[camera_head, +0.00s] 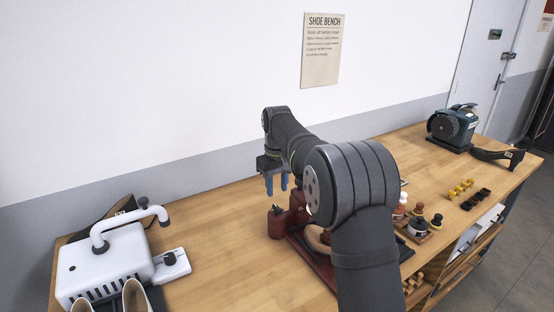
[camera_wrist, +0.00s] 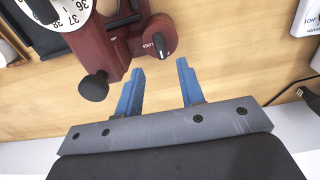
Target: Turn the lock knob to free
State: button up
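The lock knob (camera_wrist: 160,38) is a black knob on a dark red device (camera_wrist: 115,38), beside the printed word LOCK. A white pointer line shows on the knob. The device also shows on the bench in the head view (camera_head: 279,222), partly hidden behind my arm. My gripper (camera_wrist: 160,75) has two blue fingers, set apart with nothing between them. The fingertips lie just short of the knob in the wrist view, apart from it. In the head view my gripper (camera_head: 277,183) hangs over the device with its fingers pointing down.
A black ball-ended handle (camera_wrist: 94,86) sticks out of the device near the left finger. A white machine (camera_head: 105,265) with a bent tube stands at the left of the wooden bench (camera_head: 225,215). Bottles (camera_head: 418,222) and a grinder (camera_head: 452,127) stand to the right.

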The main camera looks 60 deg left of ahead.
aim_at(277, 207)
notch_tip(277, 207, up, 11)
jog(key=shift+f, duration=0.2)
dwell(0.6)
notch_tip(277, 207, down, 18)
jog(key=shift+r, duration=0.25)
dwell(0.5)
